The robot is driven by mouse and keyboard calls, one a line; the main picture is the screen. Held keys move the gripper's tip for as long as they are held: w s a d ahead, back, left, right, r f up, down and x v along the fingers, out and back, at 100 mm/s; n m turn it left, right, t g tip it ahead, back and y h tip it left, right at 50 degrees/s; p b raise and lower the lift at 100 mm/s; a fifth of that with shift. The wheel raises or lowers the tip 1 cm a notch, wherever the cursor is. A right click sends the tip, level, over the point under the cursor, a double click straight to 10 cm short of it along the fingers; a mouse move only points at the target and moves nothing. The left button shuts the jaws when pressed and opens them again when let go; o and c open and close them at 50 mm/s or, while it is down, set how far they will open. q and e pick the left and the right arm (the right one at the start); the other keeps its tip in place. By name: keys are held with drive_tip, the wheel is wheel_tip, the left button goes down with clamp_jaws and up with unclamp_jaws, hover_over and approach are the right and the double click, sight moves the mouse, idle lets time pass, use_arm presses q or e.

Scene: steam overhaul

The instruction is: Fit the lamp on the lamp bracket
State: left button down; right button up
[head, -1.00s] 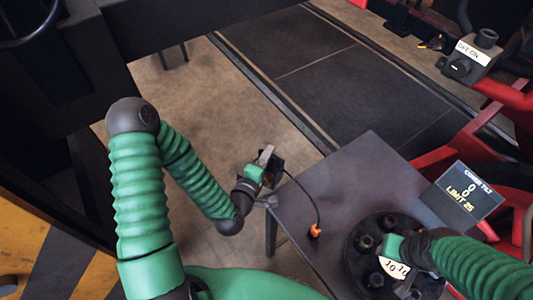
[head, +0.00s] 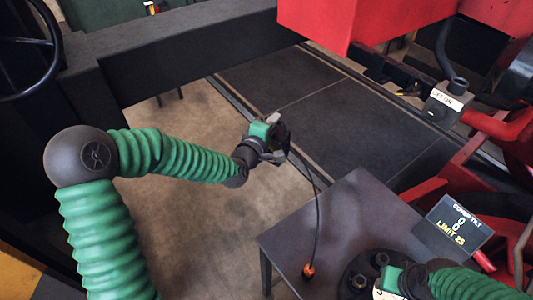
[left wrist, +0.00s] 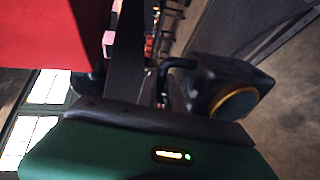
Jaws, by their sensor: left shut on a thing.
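The lamp is a dark box with a yellow-ringed round lens in the left wrist view (left wrist: 228,88). In the head view its dark body (head: 282,136) shows at the end of my left arm. My left gripper (head: 270,130) is shut on it, well above the floor and beyond the table's far-left edge. A black cable hangs from the lamp to an orange plug (head: 308,270) at the table. My right gripper (head: 388,282) is at the bottom edge by the round black fixture; its jaws do not show clearly. I cannot surely pick out the lamp bracket.
A red beam (head: 320,22) stands ahead at the top, with dark fittings below it. The table (head: 340,215) has bare room on its left. A dark beam crosses the upper left.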

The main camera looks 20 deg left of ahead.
use_arm(q)
drive_tip(key=w+d+r+m+h+p, duration=0.1)
drive_tip(key=w+d+r+p, duration=0.1)
drive_tip(key=r, duration=1.1)
drive_tip(key=w+d+r+m+h+p, duration=0.1)
drive_tip(key=w+d+r, duration=0.15)
drive_tip(key=r, duration=1.05)
drive_tip(key=s+d+r+m+g+h+p, duration=0.1)
drive_tip(key=s+d+r+h, duration=0.1)
drive_tip(key=s+d+r, duration=0.35)
drive_tip(key=s+d+r+m+g+h+p, duration=0.1)
drive_tip(key=s+d+r+h+p, duration=0.15)
drive_tip(key=d+r, duration=0.65)
drive_tip(key=shift+y, duration=0.35)
drive_tip(key=w+p, duration=0.1)
drive_tip(key=p, duration=0.1)
drive_tip(key=w+d+p, duration=0.1)
drive_tip(key=w+p, duration=0.1)
drive_tip(key=p, duration=0.1)
drive_tip(key=w+p, duration=0.2)
drive_tip(key=p, duration=0.1)
drive_tip(key=shift+d, duration=0.35)
drive_tip(key=shift+s+r, duration=0.1)
drive_tip(key=shift+r, duration=0.05)
drive_tip(key=shift+f, duration=0.2)
